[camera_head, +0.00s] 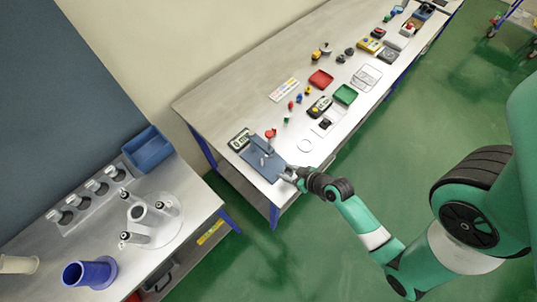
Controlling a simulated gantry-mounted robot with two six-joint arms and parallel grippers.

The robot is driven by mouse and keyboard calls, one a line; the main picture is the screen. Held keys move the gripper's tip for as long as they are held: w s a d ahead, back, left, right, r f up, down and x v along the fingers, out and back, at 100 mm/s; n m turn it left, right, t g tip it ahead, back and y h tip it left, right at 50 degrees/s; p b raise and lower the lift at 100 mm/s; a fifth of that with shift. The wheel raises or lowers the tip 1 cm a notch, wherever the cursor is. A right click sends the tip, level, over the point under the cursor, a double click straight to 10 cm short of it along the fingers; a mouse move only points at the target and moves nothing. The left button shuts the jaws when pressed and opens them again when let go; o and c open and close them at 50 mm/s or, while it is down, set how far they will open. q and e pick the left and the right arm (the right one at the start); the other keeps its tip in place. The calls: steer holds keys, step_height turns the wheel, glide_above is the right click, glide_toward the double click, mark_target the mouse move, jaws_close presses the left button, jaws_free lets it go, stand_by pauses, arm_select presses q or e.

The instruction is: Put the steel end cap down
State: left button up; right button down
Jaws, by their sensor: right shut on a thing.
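My right gripper (291,173) reaches in from the lower right to the near edge of the long bench, at the right end of a blue-grey plate (259,163). It is shut on a small grey metal piece, which I take to be the steel end cap. The jaws mostly hide the piece. It is too small to tell whether it touches the plate or bench. My left gripper is not in view.
A grey upright fixture stands on the plate, with a red knob (270,133) behind it. Red (321,78) and green (346,94) trays lie further back. A second bench with a blue bin (148,150) is at left.

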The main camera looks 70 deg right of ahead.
steer(key=w+d, duration=0.1)
steer(key=w, duration=0.2)
steer(key=w+d, duration=0.1)
steer(key=w, duration=0.1)
steer(key=w+d, duration=0.1)
steer(key=w, duration=0.2)
steer(key=shift+w+d+f, duration=0.1)
steer(key=shift+w+d, duration=0.25)
steer(key=shift+s+f, duration=0.1)
steer(key=shift+f, duration=0.1)
steer(key=shift+s, duration=0.1)
steer(key=shift+f+b, duration=0.5)
steer(key=shift+f, duration=0.15)
steer(key=shift+c, duration=2.2)
jaws_free()
steer(key=shift+o, duration=0.4)
steer(key=shift+a, duration=0.1)
